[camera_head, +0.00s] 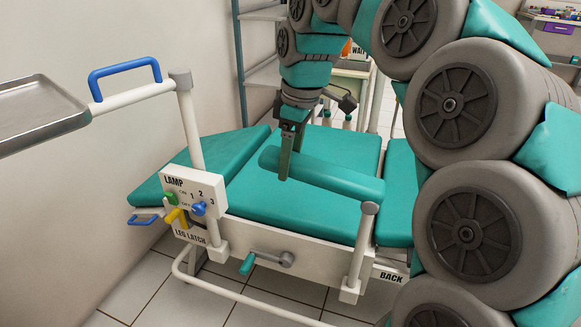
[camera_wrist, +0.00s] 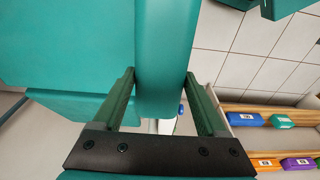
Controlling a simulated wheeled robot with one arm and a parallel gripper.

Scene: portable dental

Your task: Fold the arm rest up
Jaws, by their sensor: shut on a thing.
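The arm rest (camera_head: 335,180) is a long teal padded bar on the near side of the dental chair in the head view. It lies roughly level along the seat, and its right end meets a white post (camera_head: 362,250). My gripper (camera_head: 290,158) reaches down over the left part of the arm rest, one finger on its near side. In the wrist view my gripper (camera_wrist: 161,78) has its two fingers on either side of the arm rest (camera_wrist: 166,40) and is shut on it. The far finger's tip is hidden behind the pad in the head view.
A white post with a blue handle (camera_head: 125,75) and metal tray (camera_head: 40,112) stands left. The lamp and leg-latch panel (camera_head: 193,198) and a teal-handled crank (camera_head: 262,261) are on the near side.

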